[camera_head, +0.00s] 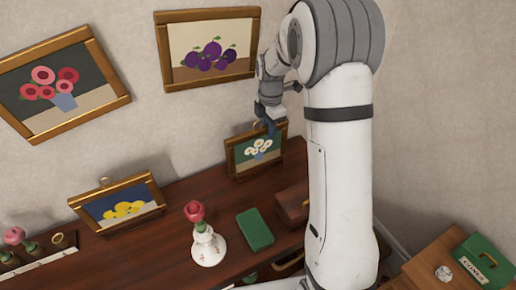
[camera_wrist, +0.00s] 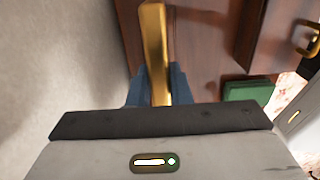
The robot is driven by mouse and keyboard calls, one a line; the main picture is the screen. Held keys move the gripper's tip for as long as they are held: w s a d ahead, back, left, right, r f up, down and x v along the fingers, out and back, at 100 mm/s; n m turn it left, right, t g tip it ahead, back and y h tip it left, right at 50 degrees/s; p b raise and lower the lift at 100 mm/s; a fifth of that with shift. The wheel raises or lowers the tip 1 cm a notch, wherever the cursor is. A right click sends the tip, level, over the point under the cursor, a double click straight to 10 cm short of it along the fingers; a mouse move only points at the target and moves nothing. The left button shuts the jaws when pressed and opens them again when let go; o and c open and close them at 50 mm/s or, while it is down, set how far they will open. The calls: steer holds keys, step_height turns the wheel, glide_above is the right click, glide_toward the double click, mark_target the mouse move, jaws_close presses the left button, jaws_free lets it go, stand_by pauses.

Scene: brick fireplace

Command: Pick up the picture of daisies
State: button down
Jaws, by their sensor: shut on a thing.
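The picture of daisies (camera_head: 257,150) shows white flowers on a dark green ground in a gold-brown wooden frame. It is upright at the back of the dark wooden cabinet top, near the wall. My gripper (camera_head: 268,122) is at its top edge, pointing down. In the wrist view the frame's top edge (camera_wrist: 153,45) runs between the blue fingers of my gripper (camera_wrist: 158,85), which are shut on it. I cannot tell whether the frame's bottom touches the cabinet top.
On the cabinet top (camera_head: 165,255) are a lemon picture (camera_head: 120,208), a white vase with a red flower (camera_head: 205,240), a green box (camera_head: 255,230) and a brown case (camera_head: 292,203). Plum (camera_head: 210,50) and red-flower (camera_head: 58,85) pictures hang on the wall. A green case (camera_head: 484,262) stands at right.

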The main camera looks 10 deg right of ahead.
steer(key=shift+r, duration=0.15)
step_height(320, 180, up, 10)
steer(key=shift+f+b, duration=0.1)
steer(key=shift+b, duration=0.4)
stand_by(0.7)
